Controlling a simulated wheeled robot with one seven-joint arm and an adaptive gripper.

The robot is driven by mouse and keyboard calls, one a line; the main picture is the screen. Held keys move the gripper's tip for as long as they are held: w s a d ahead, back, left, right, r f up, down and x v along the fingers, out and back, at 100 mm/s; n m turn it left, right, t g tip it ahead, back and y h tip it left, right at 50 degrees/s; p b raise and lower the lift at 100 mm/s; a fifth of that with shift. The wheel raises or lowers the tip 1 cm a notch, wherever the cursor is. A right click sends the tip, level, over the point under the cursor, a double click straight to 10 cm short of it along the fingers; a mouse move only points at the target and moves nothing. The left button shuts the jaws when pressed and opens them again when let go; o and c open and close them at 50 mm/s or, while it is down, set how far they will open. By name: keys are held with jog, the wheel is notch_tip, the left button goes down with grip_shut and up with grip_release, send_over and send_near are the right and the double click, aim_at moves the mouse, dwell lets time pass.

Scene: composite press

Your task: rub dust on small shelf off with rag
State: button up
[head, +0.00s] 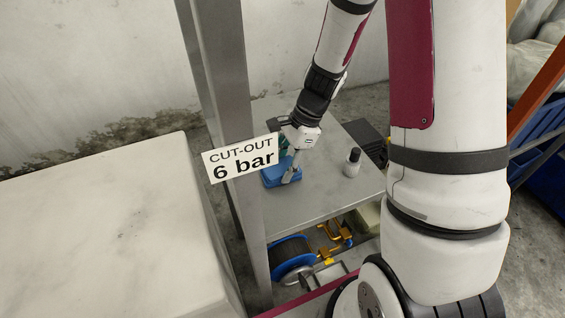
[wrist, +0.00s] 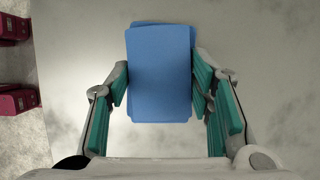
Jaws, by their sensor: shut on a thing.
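A blue rag (wrist: 160,75), a flat folded rectangle, is between the two teal-padded fingers of my gripper (wrist: 161,90) in the wrist view. The fingers are shut on its long sides. In the head view the rag (head: 272,177) is at the left part of the grey small shelf (head: 325,190), and my gripper (head: 292,170) reaches down to it from above. Smudgy darker dust patches (wrist: 268,75) show on the pale surface around the rag in the wrist view. Whether the rag touches the surface is hard to tell.
A grey post with a "CUT-OUT 6 bar" sign (head: 241,158) rises at the shelf's left. A dark box (head: 367,140) is behind. A blue reel (head: 291,258) and yellow fittings lie below.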

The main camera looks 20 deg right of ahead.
jog(key=shift+f, duration=0.3)
jog(key=shift+d, duration=0.1)
jog(key=shift+d+r, duration=0.1)
jog(key=shift+d, duration=1.8)
jog(key=shift+a, duration=1)
jog(key=shift+a+f, duration=0.2)
jog(key=shift+a, duration=0.85)
